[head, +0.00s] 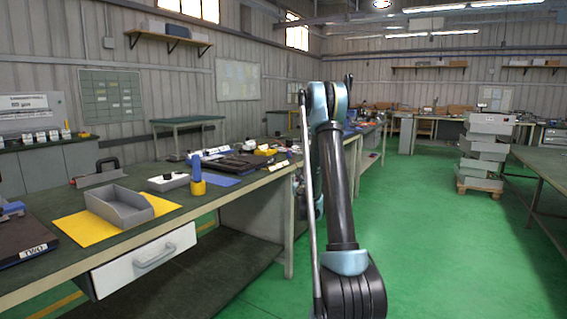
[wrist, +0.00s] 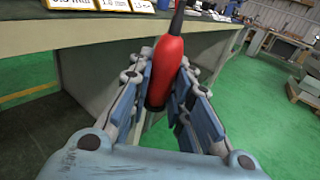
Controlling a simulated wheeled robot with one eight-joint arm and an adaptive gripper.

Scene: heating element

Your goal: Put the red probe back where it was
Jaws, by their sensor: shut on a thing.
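The probe is held tilted slightly, in front of the workbench edge (wrist: 100,37) and over the floor side. In the head view my arm hides most of the gripper, and I cannot make out the probe there. No empty place for the probe can be told apart in either view.
The long workbench (head: 235,192) on the left carries a grey open bin (head: 120,207) on a yellow mat, a blue-and-yellow tool (head: 197,175) and dark trays (head: 238,164). White labels (wrist: 115,5) line its edge. Stacked grey boxes (head: 483,150) stand right. The green floor (head: 430,240) is clear.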

